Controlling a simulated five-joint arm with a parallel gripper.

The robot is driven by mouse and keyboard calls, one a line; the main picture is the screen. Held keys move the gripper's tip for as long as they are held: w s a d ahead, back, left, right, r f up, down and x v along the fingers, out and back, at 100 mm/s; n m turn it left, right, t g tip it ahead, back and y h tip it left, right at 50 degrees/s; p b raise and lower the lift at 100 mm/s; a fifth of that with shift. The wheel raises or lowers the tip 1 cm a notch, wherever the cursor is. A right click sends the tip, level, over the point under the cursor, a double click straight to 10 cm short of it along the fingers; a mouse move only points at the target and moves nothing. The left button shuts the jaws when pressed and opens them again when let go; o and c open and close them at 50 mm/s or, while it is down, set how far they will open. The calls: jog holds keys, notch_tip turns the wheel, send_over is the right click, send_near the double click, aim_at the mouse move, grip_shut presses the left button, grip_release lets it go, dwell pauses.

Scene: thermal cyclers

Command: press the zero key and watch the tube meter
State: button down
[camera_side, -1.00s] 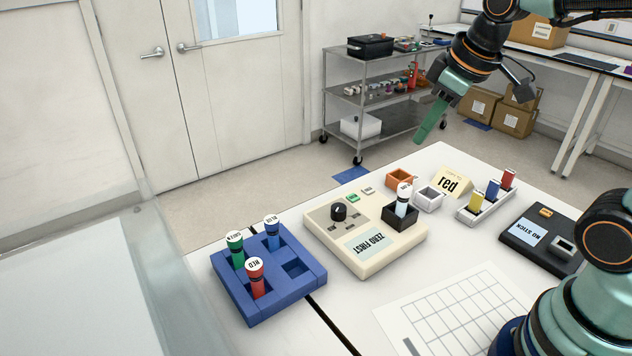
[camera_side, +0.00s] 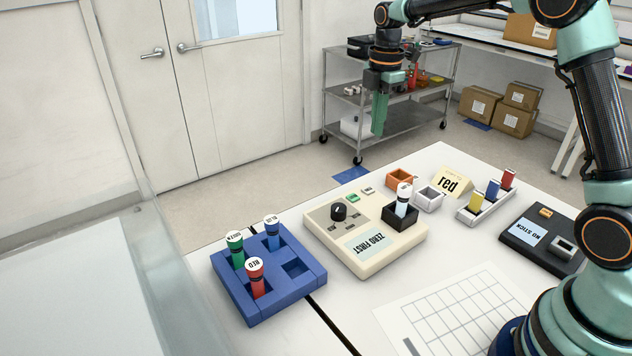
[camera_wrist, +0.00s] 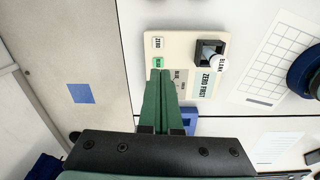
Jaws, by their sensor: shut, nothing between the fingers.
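The tube meter (camera_side: 345,240) is a beige box with a black knob, a ZERO FIRST label and a black well holding a white-capped tube (camera_side: 402,203). The wrist view shows that tube's cap (camera_wrist: 219,64) marked BLANK. The zero key (camera_side: 367,190) is a small pale key at the meter's back edge, beside a green key (camera_side: 352,197). In the wrist view the zero key (camera_wrist: 157,42) reads ZERO. My gripper (camera_side: 378,132) is shut and empty, pointing down, well above the table. In the wrist view its fingertips (camera_wrist: 160,72) overlap the meter near the green key and hide the knob.
A blue rack (camera_side: 268,302) with red, green and blue tubes stands left of the meter. To the right are small orange (camera_side: 400,177) and grey (camera_side: 429,199) trays, a card reading red (camera_side: 452,183), a white tube strip and a black NO STICK device (camera_side: 540,236).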

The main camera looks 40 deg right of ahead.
aim_at(369, 189)
jog(key=shift+w+d+f+n, duration=0.35)
jog(key=shift+w+f+n, duration=0.1)
jog(key=shift+f+n, duration=0.25)
notch_tip(369, 189, down, 14)
jog(key=shift+f, duration=0.1)
dwell(0.3)
jog(key=shift+s+f, duration=0.1)
jog(key=shift+f, duration=0.85)
notch_tip(369, 189, up, 15)
jog(key=shift+w, duration=0.35)
jog(key=shift+r, duration=0.15)
dwell(0.4)
